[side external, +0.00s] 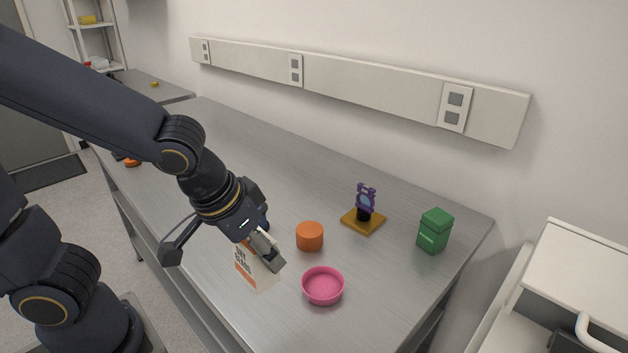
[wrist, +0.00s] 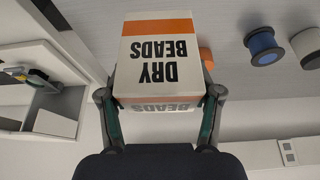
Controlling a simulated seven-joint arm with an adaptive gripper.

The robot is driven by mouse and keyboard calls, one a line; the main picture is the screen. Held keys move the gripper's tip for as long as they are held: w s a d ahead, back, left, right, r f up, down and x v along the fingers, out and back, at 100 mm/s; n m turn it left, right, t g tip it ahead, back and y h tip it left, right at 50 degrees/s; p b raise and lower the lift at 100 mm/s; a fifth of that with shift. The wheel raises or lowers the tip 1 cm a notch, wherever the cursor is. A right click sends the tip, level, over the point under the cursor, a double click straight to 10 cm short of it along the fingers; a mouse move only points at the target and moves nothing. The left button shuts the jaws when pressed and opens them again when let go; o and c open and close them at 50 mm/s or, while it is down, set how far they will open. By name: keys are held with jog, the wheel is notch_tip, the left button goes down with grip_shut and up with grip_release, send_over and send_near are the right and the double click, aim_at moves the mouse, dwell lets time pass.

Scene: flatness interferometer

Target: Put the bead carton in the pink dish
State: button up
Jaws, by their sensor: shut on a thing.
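The bead carton is a white box with orange bands and the words DRY BEADS; it shows in the side view (side external: 256,268) and large in the wrist view (wrist: 155,60). My gripper (side external: 268,252) is shut on the carton, with one finger on each side of it in the wrist view (wrist: 160,98). The carton hangs tilted in the side view, to the left of the pink dish (side external: 323,287). The dish is round, shallow and looks empty on the grey table. I cannot see the dish in the wrist view.
An orange cylinder (side external: 309,237) stands just behind the dish. Farther back are a purple item on an orange-brown base (side external: 363,219) and a green box (side external: 434,231). A white cabinet (side external: 585,270) stands at the right. The table (side external: 390,290) right of the dish is clear.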

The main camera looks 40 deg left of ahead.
jog(key=shift+s+a+r, duration=0.1)
jog(key=shift+a+r, duration=0.3)
jog(key=shift+w+d+f, duration=0.45)
jog(key=shift+w+f, duration=1.65)
jog(key=shift+w, duration=0.2)
jog(key=shift+w+d+f, duration=0.4)
jog(key=shift+w+f, duration=1.7)
jog(key=shift+w, duration=0.2)
jog(key=shift+w+d+f, duration=0.45)
jog(key=shift+w+f, duration=1.65)
jog(key=shift+w, duration=0.2)
jog(key=shift+f, duration=0.55)
jog(key=o, duration=1.2)
jog(key=shift+o, duration=0.2)
